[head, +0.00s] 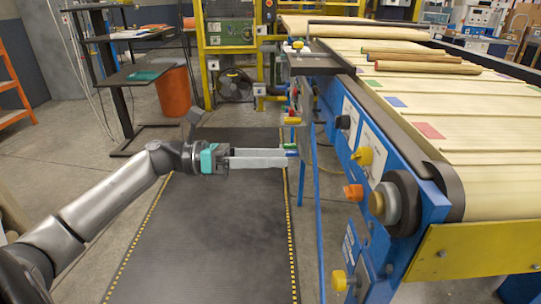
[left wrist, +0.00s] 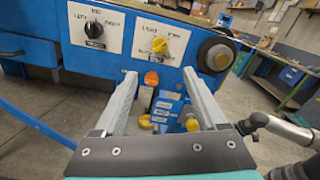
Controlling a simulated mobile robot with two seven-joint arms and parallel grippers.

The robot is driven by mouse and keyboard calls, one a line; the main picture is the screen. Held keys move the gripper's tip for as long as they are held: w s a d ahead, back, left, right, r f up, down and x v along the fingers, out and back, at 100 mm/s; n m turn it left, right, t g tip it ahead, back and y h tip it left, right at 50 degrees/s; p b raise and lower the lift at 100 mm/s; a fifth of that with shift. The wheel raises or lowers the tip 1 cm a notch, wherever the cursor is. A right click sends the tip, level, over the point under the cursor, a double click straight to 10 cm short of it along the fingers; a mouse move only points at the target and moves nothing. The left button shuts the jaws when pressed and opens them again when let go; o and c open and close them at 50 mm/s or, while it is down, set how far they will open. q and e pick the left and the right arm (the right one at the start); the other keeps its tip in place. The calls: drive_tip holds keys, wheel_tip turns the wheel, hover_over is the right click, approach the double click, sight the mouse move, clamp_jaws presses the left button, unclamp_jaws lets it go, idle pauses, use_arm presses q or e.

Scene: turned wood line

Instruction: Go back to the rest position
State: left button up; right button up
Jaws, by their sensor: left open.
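My left gripper (head: 287,158) reaches in from the left in the head view, level above the dark floor mat. Its two grey fingers are apart with nothing between them, as the left wrist view (left wrist: 159,74) also shows. The fingertips point at the blue side of the conveyor, and I cannot tell how far from it they are. A yellow knob (left wrist: 177,46), a black knob (left wrist: 93,29) and an orange knob (left wrist: 151,79) show ahead in the left wrist view. My right gripper is not in view.
The conveyor (head: 455,108) fills the right side, with several turned wood pieces (head: 420,62) on its belt. A black mat (head: 210,240) with yellow edges lies below my arm. An orange bin (head: 173,92) and a dark stand (head: 124,75) are at the back left.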

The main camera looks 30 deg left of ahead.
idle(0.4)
